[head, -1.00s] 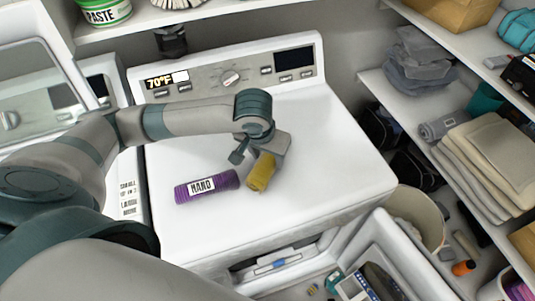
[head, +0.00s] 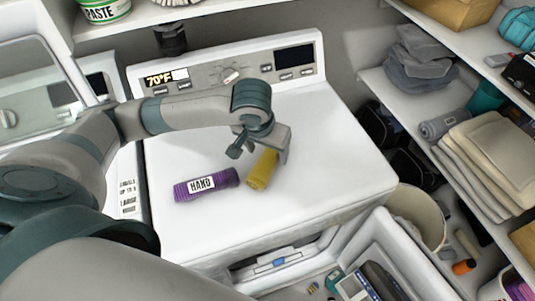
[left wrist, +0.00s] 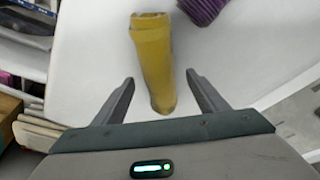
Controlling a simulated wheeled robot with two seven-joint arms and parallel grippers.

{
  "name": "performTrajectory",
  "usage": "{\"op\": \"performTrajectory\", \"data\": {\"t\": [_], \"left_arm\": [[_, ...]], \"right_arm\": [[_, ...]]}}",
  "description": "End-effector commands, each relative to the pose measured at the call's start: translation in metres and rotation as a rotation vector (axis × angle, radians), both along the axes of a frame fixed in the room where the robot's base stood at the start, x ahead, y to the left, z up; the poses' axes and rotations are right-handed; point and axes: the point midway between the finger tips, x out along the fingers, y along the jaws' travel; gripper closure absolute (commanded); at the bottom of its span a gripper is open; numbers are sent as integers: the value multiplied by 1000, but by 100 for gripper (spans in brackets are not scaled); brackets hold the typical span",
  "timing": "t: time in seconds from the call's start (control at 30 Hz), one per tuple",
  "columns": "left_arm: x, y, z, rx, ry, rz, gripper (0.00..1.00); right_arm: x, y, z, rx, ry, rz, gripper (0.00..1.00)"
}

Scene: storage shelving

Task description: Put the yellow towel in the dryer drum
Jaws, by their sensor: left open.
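The yellow towel (head: 261,170) is rolled up and lies on the white top of the dryer (head: 215,225). In the left wrist view the towel (left wrist: 153,60) points lengthwise into the space between my fingers. My left gripper (head: 262,158) is open over the towel, with one finger on each side of it; it also shows in the left wrist view (left wrist: 160,97). I cannot tell whether the fingers touch it. The dryer's door (head: 385,265) looks open at the front, low in the head view. The inside of the drum is hidden. My right gripper is not in view.
A purple rolled towel labelled HAND (head: 205,185) lies just left of the yellow one. The control panel (head: 225,75) rises behind. Shelves with folded towels (head: 485,155) stand at the right, above a beige bin (head: 415,215).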

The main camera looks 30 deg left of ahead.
Motion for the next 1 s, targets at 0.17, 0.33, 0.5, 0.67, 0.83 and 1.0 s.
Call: {"op": "performTrajectory", "data": {"t": [0.17, 0.33, 0.5, 0.67, 0.83, 1.0], "left_arm": [[-7, -1, 28, -1, -5, -2, 34], [-15, -2, 60, -2, -5, -3, 34], [-22, -2, 83, 0, -2, -2, 34], [-26, -2, 93, 1, -1, -2, 34], [-27, -2, 96, 0, 0, 0, 34], [-27, -2, 96, 0, 1, 0, 34]], "right_arm": [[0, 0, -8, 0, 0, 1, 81], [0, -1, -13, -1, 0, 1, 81], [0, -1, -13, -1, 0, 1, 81], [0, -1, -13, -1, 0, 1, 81], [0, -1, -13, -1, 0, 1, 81], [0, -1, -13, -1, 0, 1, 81]]}}
